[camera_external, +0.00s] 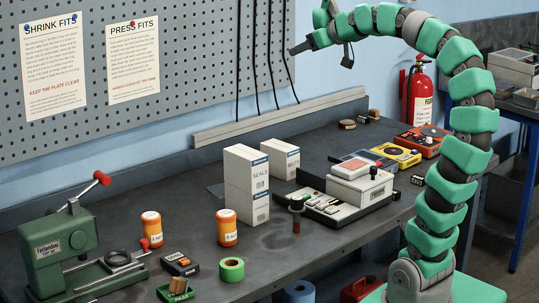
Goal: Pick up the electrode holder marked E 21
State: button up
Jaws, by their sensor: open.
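I cannot make out a marking E 21 on anything, so I cannot tell which object is the electrode holder. Small dark labelled items lie at the front of the grey bench (312,262): a black block (180,263) and a green-and-black block (177,290). Their lettering is too small to read. A small upright dark piece with a brown lower part (296,216) stands by the white device. My gripper (320,44) is open and empty, high above the back of the bench in front of the wall, well away from these items.
A green press (62,247) stands at left. Two orange jars (152,228) (227,227), a green tape roll (232,269), white boxes (246,184) and a white device (359,187) stand along the bench. Yellow (396,155) and orange units sit behind. Open bench shows at centre front.

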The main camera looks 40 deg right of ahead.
jog(key=d+f+n+g+y+b, duration=0.2)
jog(key=d+f+b, duration=0.15)
jog(key=f, duration=0.95)
jog(key=n+g+y+b, duration=0.3)
jog(key=n+y+b, duration=0.5)
send_near(297, 202)
jog(key=w+a+f, duration=0.2)
jog(key=w+f, duration=0.1)
jog(key=w, duration=0.1)
jog(key=shift+x, duration=2.65)
jog(key=shift+s+a+r, duration=0.1)
jog(key=shift+s+a, duration=0.1)
jog(key=shift+s, duration=0.05)
jog(key=c, duration=1.2)
jog(key=shift+c, duration=0.2)
